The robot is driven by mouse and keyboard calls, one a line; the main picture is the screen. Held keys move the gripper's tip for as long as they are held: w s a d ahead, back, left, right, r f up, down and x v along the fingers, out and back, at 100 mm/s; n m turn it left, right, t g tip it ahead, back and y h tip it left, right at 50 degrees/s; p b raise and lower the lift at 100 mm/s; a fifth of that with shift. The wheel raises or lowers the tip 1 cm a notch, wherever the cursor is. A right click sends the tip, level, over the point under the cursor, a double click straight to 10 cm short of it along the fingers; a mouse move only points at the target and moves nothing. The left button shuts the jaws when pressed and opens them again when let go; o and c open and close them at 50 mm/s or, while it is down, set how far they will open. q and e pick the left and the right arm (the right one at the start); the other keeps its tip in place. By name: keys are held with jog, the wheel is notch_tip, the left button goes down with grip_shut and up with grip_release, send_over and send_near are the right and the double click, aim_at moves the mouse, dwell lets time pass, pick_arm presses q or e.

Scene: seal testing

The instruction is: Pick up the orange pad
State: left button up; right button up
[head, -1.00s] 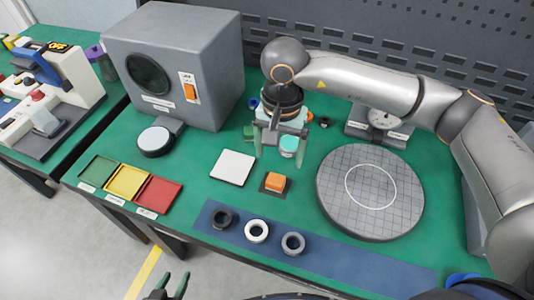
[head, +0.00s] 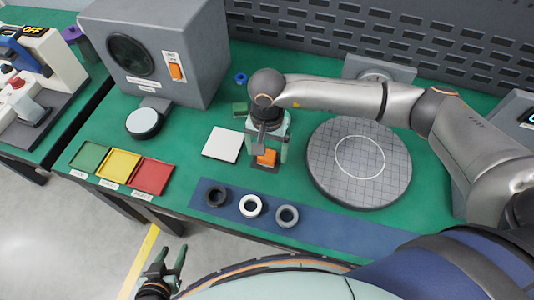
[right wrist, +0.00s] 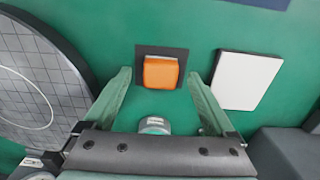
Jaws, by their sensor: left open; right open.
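The orange pad (head: 267,157) is a small block on a dark square base on the green bench. My right gripper (head: 267,150) is open above and just behind it in the head view, partly overlapping it. In the right wrist view the orange pad (right wrist: 160,72) lies ahead of and between the two open fingers (right wrist: 162,80), apart from them. A small pale teal-topped item (right wrist: 155,125) shows between the fingers nearer the palm. My left gripper (head: 172,262) is open and empty at the lower left, away from the bench.
A white square plate (head: 222,144) lies left of the pad and a round gridded disc (head: 398,175) right of it. Several rings stand on a blue mat (head: 325,228) in front. A grey machine (head: 200,90) and colored trays (head: 90,156) are further left.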

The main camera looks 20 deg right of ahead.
jog(key=shift+f, duration=0.7)
grip_shut()
